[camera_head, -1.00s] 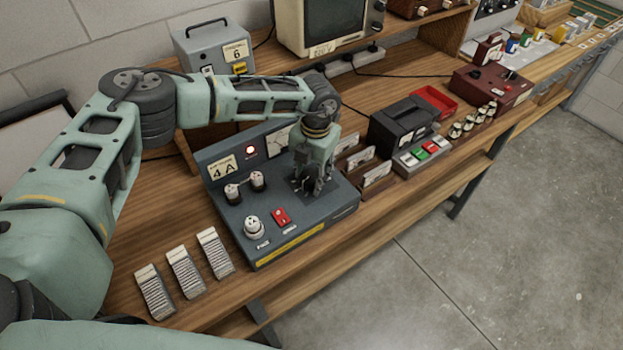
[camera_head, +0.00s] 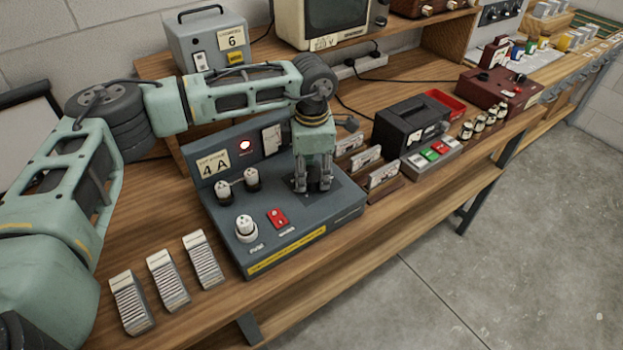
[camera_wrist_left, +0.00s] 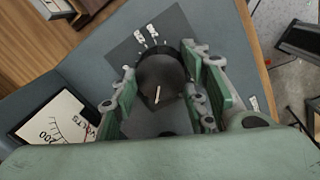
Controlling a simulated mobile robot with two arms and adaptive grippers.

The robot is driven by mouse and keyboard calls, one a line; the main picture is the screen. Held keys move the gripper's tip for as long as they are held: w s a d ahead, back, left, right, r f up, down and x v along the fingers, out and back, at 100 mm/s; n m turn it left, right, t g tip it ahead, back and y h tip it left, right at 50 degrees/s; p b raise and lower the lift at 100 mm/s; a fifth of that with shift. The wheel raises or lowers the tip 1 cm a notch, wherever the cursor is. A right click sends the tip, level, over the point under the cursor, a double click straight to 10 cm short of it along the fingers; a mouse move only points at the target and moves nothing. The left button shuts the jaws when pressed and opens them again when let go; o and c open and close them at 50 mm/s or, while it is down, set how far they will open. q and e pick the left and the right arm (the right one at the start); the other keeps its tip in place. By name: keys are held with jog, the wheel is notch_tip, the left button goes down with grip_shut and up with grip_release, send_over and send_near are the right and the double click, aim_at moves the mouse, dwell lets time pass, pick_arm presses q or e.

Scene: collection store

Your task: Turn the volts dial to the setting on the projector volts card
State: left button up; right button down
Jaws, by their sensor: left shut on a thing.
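The volts dial (camera_wrist_left: 160,78) is a dark round knob with a white pointer line, on the top of the grey instrument box (camera_head: 230,205). My left gripper (camera_head: 313,187) comes down on it from above, with one finger on each side of the knob in the wrist view (camera_wrist_left: 162,92). It is shut on the dial, which the fingers mostly hide in the head view. Small white marks (camera_wrist_left: 150,35) are beside the knob, too small to read. A volts meter (camera_wrist_left: 55,125) shows part of its scale. I cannot tell which card is the projector volts card. My right gripper is not in view.
The box also carries a "4 A" card (camera_head: 214,164), a lit red lamp (camera_head: 245,146), a red switch (camera_head: 278,217) and white knobs (camera_head: 245,227). Slotted cards (camera_head: 383,175) stand close right of the gripper. Ribbed white-topped blocks (camera_head: 168,280) lie at front left.

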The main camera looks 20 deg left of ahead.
aim_at(309, 174)
pick_arm(q)
jog(key=m+b, duration=0.2)
jog(key=m, duration=0.1)
jog(key=shift+w+a+m+b, duration=0.2)
jog(key=shift+m+b, duration=0.1)
jog(key=shift+r+m+b, duration=0.1)
jog(key=shift+m+b, duration=0.2)
jog(key=shift+m, duration=0.3)
jog(key=shift+w+r, duration=0.1)
jog(key=shift+r, duration=0.05)
jog(key=o, duration=1)
jog(key=shift+o, duration=0.4)
jog(key=shift+f+m, duration=0.2)
jog(key=shift+m, duration=0.1)
jog(key=shift+d, duration=0.1)
notch_tip(309, 174, up, 12)
jog(key=s, duration=0.1)
